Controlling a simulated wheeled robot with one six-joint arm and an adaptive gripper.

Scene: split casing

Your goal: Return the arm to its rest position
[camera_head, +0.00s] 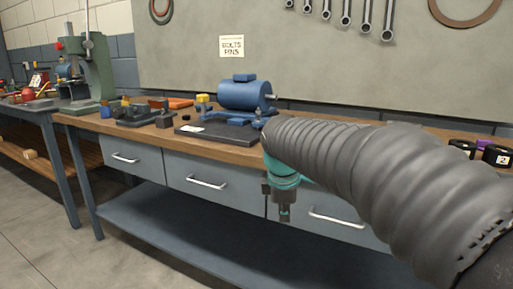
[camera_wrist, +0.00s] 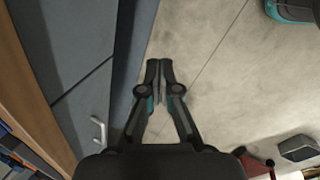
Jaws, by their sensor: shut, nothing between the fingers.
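My gripper (camera_wrist: 158,75) is shut and empty in the wrist view, with its two fingertips together above the bare concrete floor. In the head view my arm, in a grey ribbed sleeve, reaches in from the lower right. My gripper (camera_head: 284,214) hangs below the arm's end, pointing down in front of the bench drawers. Part of the wrist is hidden behind the sleeve.
A green press (camera_head: 98,65) stands further left. Drawer handles (camera_head: 206,183) jut from the front. Floor (camera_head: 40,210) in front is clear.

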